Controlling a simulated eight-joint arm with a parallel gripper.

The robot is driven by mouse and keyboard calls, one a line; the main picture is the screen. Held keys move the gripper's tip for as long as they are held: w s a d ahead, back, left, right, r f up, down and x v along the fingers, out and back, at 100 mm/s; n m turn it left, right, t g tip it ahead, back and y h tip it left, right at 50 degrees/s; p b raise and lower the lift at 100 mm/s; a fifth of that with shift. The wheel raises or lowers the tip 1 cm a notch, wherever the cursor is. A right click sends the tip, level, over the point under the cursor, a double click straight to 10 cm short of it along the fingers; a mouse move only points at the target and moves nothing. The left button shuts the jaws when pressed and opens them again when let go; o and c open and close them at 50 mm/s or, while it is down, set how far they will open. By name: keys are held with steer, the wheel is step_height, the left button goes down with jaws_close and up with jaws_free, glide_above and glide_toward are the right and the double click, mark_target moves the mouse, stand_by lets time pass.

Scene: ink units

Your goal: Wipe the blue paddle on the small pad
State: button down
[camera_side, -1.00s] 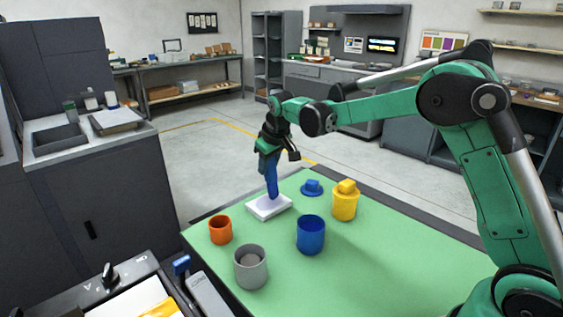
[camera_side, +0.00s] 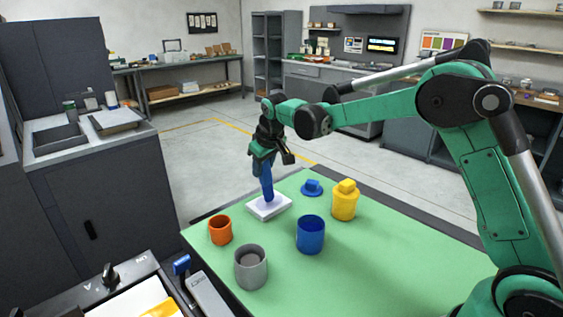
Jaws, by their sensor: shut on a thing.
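The blue paddle (camera_side: 267,184) is held upright in my gripper (camera_side: 264,158), which is shut on its upper part. The small pad (camera_side: 268,208) is a white, flat block near the far left edge of the green table. The paddle's lower end is at the pad's top face and appears to touch it. The blue pot (camera_side: 310,235) stands open to the right and nearer the camera. A blue lid (camera_side: 312,187) lies on the table behind it.
An orange cup (camera_side: 220,230) and a grey pot (camera_side: 251,266) stand left and in front of the pad. A yellow pot (camera_side: 344,200) with its lid on stands at the right. The green table (camera_side: 400,265) is clear at the front right.

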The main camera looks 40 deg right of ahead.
steer(key=d+r, duration=0.3)
steer(key=r, duration=0.3)
stand_by(2.1)
